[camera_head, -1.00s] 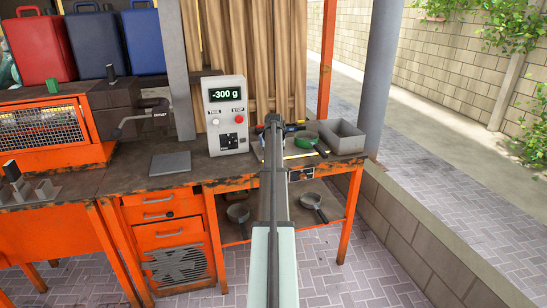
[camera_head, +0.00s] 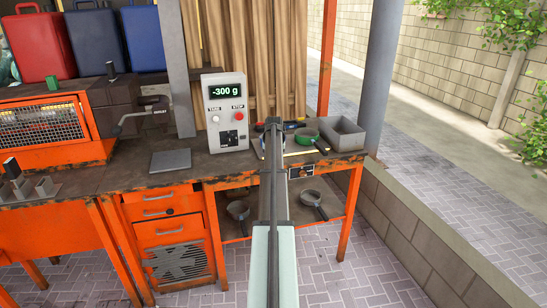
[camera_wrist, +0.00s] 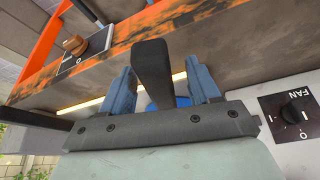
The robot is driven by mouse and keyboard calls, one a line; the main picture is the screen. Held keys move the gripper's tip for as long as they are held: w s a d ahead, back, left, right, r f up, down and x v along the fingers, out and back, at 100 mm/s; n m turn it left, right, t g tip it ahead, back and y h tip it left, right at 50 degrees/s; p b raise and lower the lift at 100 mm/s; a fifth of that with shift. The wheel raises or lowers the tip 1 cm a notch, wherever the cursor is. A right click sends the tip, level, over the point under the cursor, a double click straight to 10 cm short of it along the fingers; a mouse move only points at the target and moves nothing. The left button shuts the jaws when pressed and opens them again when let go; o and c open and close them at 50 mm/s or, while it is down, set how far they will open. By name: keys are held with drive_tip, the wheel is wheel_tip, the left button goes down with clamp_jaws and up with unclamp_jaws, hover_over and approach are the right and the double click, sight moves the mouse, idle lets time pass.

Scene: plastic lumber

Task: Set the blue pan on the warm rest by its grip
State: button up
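In the wrist view, my gripper (camera_wrist: 160,75) has its two blue-grey fingers apart on either side of an upright dark grip (camera_wrist: 152,75). A gap shows at the right finger. A blue patch (camera_wrist: 167,102) shows low behind the grip; it looks like part of the blue pan, mostly hidden. In the head view, my arm reaches over the bench front, and its end hides the gripper and most of what lies there. I cannot tell for certain which thing is the warm rest; a flat grey square plate (camera_head: 170,161) lies on the bench left of the display box.
A display box (camera_head: 226,112) reading -300 g stands left of my arm. A green pan (camera_head: 306,136) and a grey bin (camera_head: 345,134) are to its right. Two pans (camera_head: 238,210) (camera_head: 312,198) are on the lower shelf. An orange grilled unit (camera_head: 40,130) stands at left.

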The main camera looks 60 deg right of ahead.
drive_tip(key=v, duration=1.4)
drive_tip(key=shift+w+d, duration=0.1)
drive_tip(key=shift+w, duration=0.05)
